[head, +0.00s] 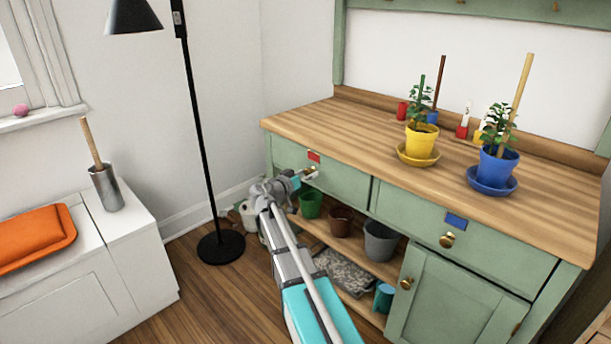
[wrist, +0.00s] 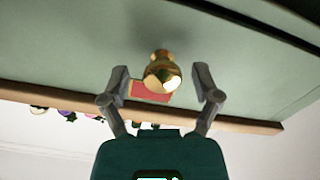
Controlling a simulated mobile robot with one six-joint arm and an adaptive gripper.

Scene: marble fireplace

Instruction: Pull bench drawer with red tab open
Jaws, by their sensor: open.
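The green bench drawer (head: 342,184) with the red tab (head: 314,157) is at the left end of the bench and looks shut. Its brass knob (head: 311,170) is partly hidden by my gripper (head: 302,175) in the head view. In the wrist view, the knob (wrist: 161,73) stands between the two fingers of my open gripper (wrist: 158,80). I see a gap on each side of the knob. The red tab (wrist: 150,91) shows just behind the knob, on the drawer front (wrist: 225,40).
A second drawer with a blue tab (head: 456,221) is to the right. Potted plants in a yellow pot (head: 420,140) and a blue pot (head: 494,168) stand on the wooden top (head: 350,130). Pots fill the shelf below. A black floor lamp (head: 198,120) stands left of the bench.

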